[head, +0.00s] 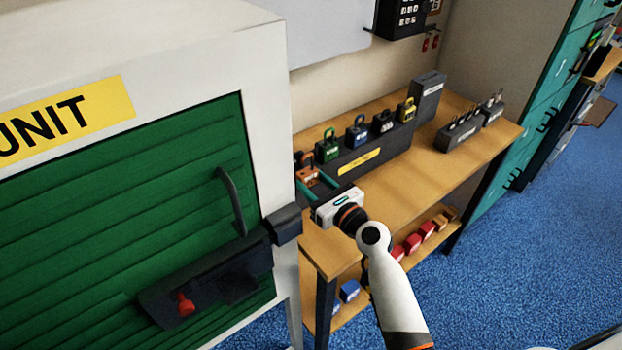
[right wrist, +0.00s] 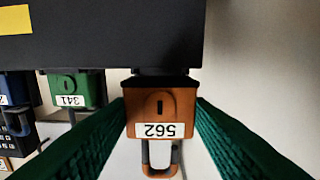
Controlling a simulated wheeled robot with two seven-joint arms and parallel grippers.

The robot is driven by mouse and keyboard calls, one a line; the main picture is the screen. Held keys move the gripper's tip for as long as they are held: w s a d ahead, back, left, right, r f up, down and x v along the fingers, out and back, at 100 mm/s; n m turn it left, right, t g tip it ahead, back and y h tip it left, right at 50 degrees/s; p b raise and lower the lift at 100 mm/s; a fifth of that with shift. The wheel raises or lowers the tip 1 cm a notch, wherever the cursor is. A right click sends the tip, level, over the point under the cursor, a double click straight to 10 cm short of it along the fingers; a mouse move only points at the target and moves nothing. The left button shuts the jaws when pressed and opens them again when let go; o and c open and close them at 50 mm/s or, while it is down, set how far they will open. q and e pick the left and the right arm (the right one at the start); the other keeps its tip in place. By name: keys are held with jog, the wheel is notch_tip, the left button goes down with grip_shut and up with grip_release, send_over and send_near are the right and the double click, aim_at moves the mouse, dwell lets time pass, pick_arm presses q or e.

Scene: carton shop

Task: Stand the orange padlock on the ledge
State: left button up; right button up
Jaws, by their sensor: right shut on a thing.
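The orange padlock (head: 307,174) is at the near left end of the dark ledge (head: 393,143). My right gripper (head: 310,179) has its green fingers on either side of it, shut on its body. In the right wrist view the padlock (right wrist: 161,110) appears upside down, with label 562 and its shackle toward the bottom of the picture. Its base is close against the ledge (right wrist: 120,35); I cannot tell whether it fully rests there. My left gripper is not in view.
Green (head: 327,150), blue (head: 357,136), black (head: 383,122) and yellow (head: 407,110) padlocks stand along the ledge. A white cabinet (head: 290,110) with a green shutter (head: 120,210) is close on the left. The wooden table top (head: 430,185) in front is mostly clear.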

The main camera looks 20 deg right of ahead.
jog(key=shift+v, duration=1.35)
jog(key=shift+d, duration=0.1)
